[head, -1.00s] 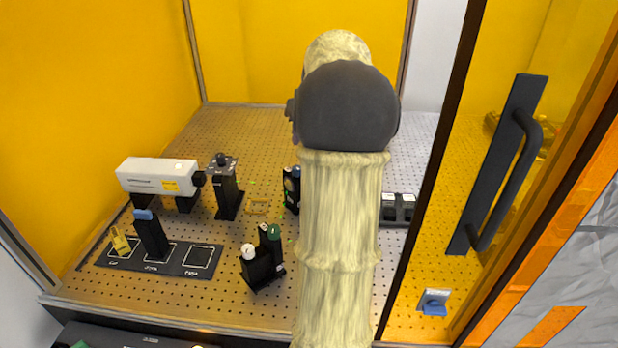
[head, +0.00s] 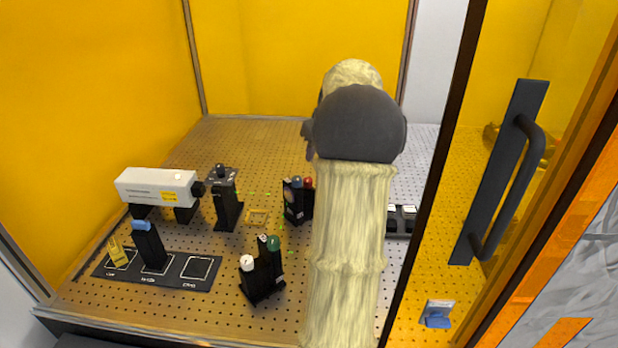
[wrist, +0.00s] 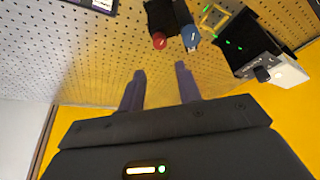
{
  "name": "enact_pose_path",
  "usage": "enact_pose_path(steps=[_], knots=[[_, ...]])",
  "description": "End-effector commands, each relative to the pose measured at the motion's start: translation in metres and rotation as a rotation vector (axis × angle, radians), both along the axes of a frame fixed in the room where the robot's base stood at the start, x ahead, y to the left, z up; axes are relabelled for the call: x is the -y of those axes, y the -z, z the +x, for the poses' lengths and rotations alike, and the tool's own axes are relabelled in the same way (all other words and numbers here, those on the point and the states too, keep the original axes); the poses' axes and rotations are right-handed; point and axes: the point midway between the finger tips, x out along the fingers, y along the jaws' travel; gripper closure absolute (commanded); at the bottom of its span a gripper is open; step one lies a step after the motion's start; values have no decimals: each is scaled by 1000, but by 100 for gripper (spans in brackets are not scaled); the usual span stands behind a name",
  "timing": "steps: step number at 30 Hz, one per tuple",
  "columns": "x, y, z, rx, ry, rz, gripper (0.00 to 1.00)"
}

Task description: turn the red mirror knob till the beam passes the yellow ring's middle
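The red mirror knob (head: 308,183) sits on top of a black mirror mount (head: 293,203), beside a dark blue knob, left of my arm. In the wrist view the red knob (wrist: 159,40) is ahead of my gripper (wrist: 160,72), whose two fingers are apart with nothing between them. They do not touch the knob. Green beam dashes (wrist: 232,45) show near the blue knob, and faintly in the head view. My arm hides my fingers in the head view.
A white laser box (head: 150,184) and a black post unit (head: 225,200) stand at left. A black mount with white and green knobs (head: 262,275) stands in front. A labelled black mat (head: 175,275) lies at front left. The enclosure door with handle (head: 500,180) is at right.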

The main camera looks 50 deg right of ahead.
Motion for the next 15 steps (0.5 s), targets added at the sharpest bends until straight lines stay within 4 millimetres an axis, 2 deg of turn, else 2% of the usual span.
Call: enact_pose_path(steps=[15], knots=[[8, 85, 34, -2, 0, 4, 66]])
